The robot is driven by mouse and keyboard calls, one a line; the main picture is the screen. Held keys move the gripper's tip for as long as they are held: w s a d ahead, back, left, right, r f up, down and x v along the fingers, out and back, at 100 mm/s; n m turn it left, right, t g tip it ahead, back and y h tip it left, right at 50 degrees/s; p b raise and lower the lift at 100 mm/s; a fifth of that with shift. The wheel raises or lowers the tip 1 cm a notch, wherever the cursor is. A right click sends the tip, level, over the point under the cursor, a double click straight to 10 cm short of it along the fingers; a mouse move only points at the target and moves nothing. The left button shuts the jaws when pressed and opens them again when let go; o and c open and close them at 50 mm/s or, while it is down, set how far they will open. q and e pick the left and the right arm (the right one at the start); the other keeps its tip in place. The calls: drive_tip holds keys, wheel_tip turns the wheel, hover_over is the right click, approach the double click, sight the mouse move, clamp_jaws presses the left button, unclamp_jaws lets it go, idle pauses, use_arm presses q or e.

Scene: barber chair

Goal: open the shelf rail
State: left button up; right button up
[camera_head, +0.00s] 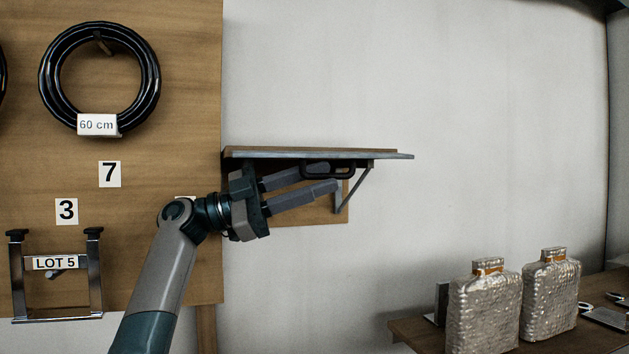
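A small wall shelf (390,155) with a thin grey-edged board juts from the wall in the middle of the view. A slanted metal bracket (356,190) supports it on a wooden backing. A dark elongated loop handle (345,172) is just under the board's front edge; I take it to be part of the shelf rail. My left gripper (332,179) points right below the board, its two fingers apart. The upper fingertip overlaps the loop's left part; I cannot tell whether they touch. Nothing shows clamped between the fingers. My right gripper is out of view.
A wooden panel (190,90) on the left carries a coiled black hose (150,75), number labels and a metal frame (97,280) marked LOT 5. Two silvery bottles (485,310) stand on a lower wooden shelf at right. Wall right of the shelf is bare.

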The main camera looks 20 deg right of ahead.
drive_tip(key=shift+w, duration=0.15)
use_arm(q)
drive_tip(key=shift+a, duration=0.1)
